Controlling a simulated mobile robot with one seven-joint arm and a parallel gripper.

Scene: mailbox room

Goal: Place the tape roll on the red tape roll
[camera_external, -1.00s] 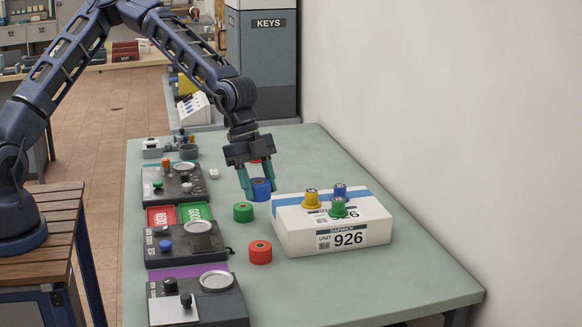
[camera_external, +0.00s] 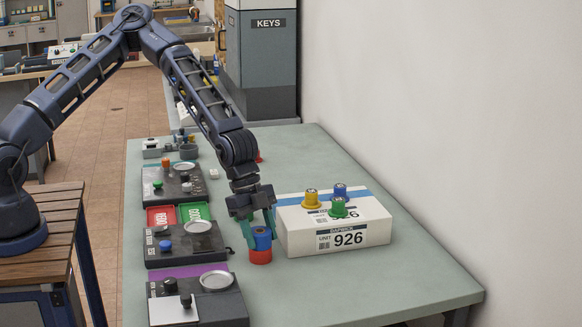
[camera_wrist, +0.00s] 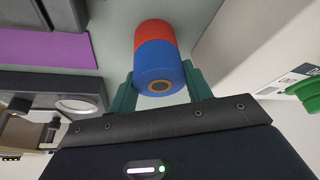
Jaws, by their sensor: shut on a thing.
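My gripper (camera_external: 261,232) points down, shut on a blue tape roll (camera_external: 263,242). The blue roll is upright, directly above the red tape roll (camera_external: 261,257) on the green table. In the external view, the two look stacked with no clear gap. In the wrist view, the blue roll (camera_wrist: 160,75) is between the teal fingers of my gripper (camera_wrist: 160,88), and the red roll (camera_wrist: 155,35) shows right behind it, nearly in line. I cannot tell for sure whether they touch.
A white box marked 926 (camera_external: 360,238) stands close on the right, with yellow (camera_external: 311,199), blue (camera_external: 340,190) and green (camera_external: 339,208) rolls on top. Black devices (camera_external: 188,245) line the table's left side. The table's front right (camera_external: 390,290) is clear.

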